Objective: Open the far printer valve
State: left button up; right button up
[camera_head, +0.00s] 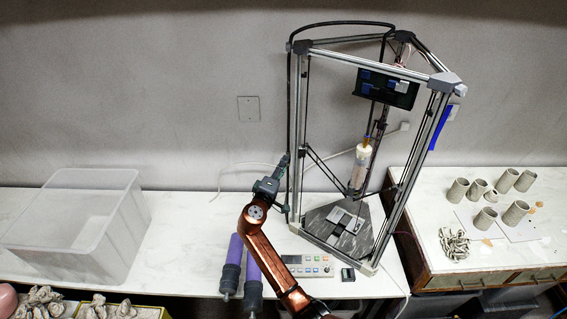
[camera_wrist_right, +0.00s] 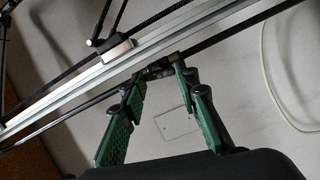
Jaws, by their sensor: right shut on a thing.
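The delta printer (camera_head: 297,130) stands on the white table, a tall frame of metal posts. A small dark fitting (camera_wrist_right: 157,68), which looks like the valve, sits on a black tube along a metal post in the right wrist view. My right gripper (camera_head: 284,164) is at the printer's left post in the head view, at the end of my copper arm. Its green fingers (camera_wrist_right: 158,85) are closed onto the dark fitting, one on each side. The valve's handle position cannot be made out. In the head view the gripper mostly hides the fitting. My left gripper is not in view.
A clear plastic bin (camera_head: 75,235) stands at the left. Purple cylinders (camera_head: 232,262) and a control panel (camera_head: 305,265) lie in front of the printer, close to my arm. Clay cups (camera_head: 486,218) stand on the right-hand table. Free tabletop lies between bin and cylinders.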

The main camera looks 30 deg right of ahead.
jog(key=shift+n+p, duration=0.8)
jog(key=shift+n, duration=0.4)
jog(key=shift+f, duration=0.1)
jog(key=o, duration=1.1)
jog(key=shift+a, duration=0.1)
jog(key=shift+o, duration=0.2)
jog(key=v, duration=1.2)
